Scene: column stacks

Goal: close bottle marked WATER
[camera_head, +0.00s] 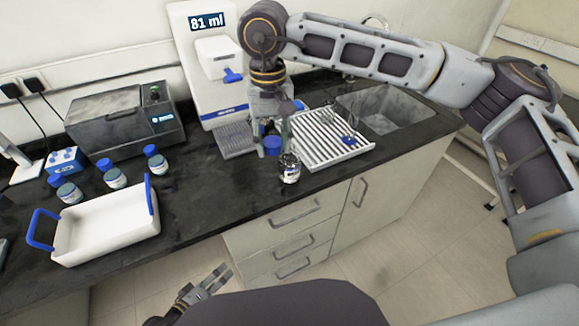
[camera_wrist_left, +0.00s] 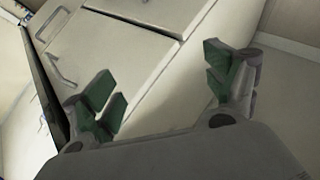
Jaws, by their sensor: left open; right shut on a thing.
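A small bottle (camera_head: 290,170) with a pale label stands upright near the counter's front edge. Its neck shows no blue cap, and I cannot read the label. My right gripper (camera_head: 271,137) points down just behind and left of the bottle. It is shut on a blue cap (camera_head: 272,146), held close to the bottle's top; I cannot tell if they touch. My left gripper (camera_head: 214,281) is open and empty, low in front of the counter. The left wrist view shows its green fingertips (camera_wrist_left: 162,84) spread apart, with cabinet fronts beyond.
Several blue-capped bottles (camera_head: 115,177) stand behind a white tray (camera_head: 105,228) with blue handles. A dispenser (camera_head: 210,75) reading 81 ml, a grey machine (camera_head: 125,122), a ribbed drain rack (camera_head: 325,140) and a sink (camera_head: 385,110) line the back. Dark counter is bare left of the bottle.

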